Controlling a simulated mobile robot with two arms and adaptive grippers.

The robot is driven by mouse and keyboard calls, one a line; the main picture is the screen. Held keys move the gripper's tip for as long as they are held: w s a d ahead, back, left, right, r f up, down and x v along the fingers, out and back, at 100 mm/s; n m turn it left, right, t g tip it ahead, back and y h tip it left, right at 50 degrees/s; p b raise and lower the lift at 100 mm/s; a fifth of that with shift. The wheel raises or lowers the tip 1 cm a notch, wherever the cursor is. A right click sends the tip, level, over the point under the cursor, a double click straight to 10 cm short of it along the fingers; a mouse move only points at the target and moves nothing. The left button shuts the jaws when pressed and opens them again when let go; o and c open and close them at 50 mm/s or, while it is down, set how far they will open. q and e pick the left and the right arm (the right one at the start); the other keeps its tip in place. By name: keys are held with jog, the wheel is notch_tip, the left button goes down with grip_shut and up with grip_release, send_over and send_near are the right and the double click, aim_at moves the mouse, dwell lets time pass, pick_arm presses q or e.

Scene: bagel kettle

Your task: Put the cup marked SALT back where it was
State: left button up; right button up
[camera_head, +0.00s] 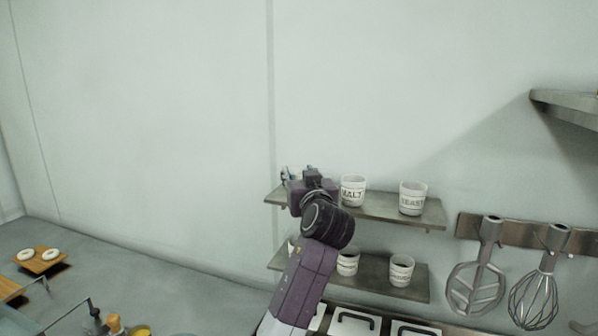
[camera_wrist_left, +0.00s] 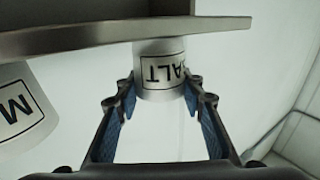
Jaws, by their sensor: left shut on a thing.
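My left gripper (camera_head: 290,177) is at the left end of the upper shelf (camera_head: 383,207). In the left wrist view, which shows the scene upside down, its blue-padded fingers are shut on a white cup (camera_wrist_left: 160,68) whose visible letters read ALT; the first letter is not clear. The cup's base is against or very close to the shelf (camera_wrist_left: 120,32); I cannot tell whether it touches. My arm hides this cup in the head view. A cup that seems to read MALT (camera_head: 353,190) stands just right of the gripper; its M label (camera_wrist_left: 15,110) shows at the left of the wrist view. My right gripper is not in view.
A cup marked YEAST (camera_head: 412,198) stands at the right of the upper shelf. More cups (camera_head: 401,270) stand on the lower shelf (camera_head: 375,283). A whisk (camera_head: 537,298) and another utensil (camera_head: 475,285) hang on a rail at right. The upper shelf's middle is clear between MALT and YEAST.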

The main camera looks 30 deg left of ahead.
pick_arm(q)
jog(key=shift+f, duration=0.2)
jog(key=o, duration=1.1)
jog(key=shift+r, duration=0.1)
jog(key=shift+r, duration=0.15)
jog(key=shift+s+d+b, duration=0.25)
jog(key=shift+d+b, duration=0.05)
jog(key=b+v, duration=0.4)
jog(key=v, duration=0.7)
jog(key=shift+s, duration=0.2)
